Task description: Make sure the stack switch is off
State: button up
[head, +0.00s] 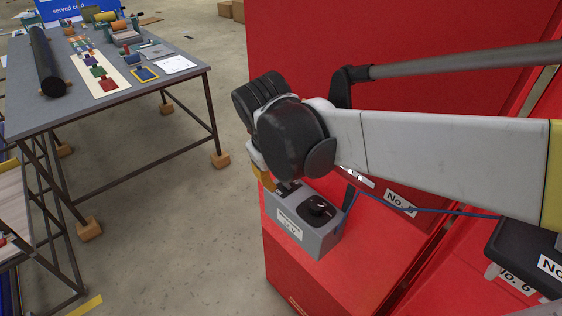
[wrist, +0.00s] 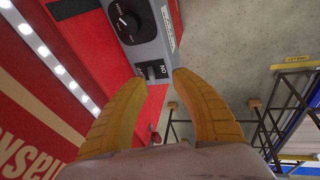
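The stack switch is a small black toggle (wrist: 149,71) on a grey control box (wrist: 150,42), with a label that seems to read "ON" beside it. I cannot tell which way the toggle is set. The box also carries a round black knob (wrist: 126,20). In the head view the grey box (head: 322,240) sits on a red ledge, its switch end partly hidden by my gripper (head: 262,178). In the wrist view my gripper (wrist: 161,80) has its two yellow fingers apart and empty, with the tips near the toggle; contact cannot be told.
The box stands on a red block (head: 300,275) by a tall red panel (head: 370,40). A blue cable (head: 430,211) runs right from behind the box. A grey table (head: 110,95) with many items stands at left, with clear floor (head: 200,220) between.

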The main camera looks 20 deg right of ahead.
jog(key=w+r+g+h+p, duration=0.2)
jog(key=w+p, duration=0.1)
jog(key=w, duration=0.2)
jog(key=shift+n, duration=0.4)
jog(key=b+x, duration=0.1)
jog(key=x, duration=0.2)
jog(key=b+x, duration=0.1)
jog(key=x, duration=0.3)
jog(key=b+x, duration=0.1)
jog(key=x, duration=0.3)
jog(key=shift+s+a+f, duration=0.1)
jog(key=shift+a+f, duration=0.15)
jog(key=shift+a, duration=0.05)
grip_shut()
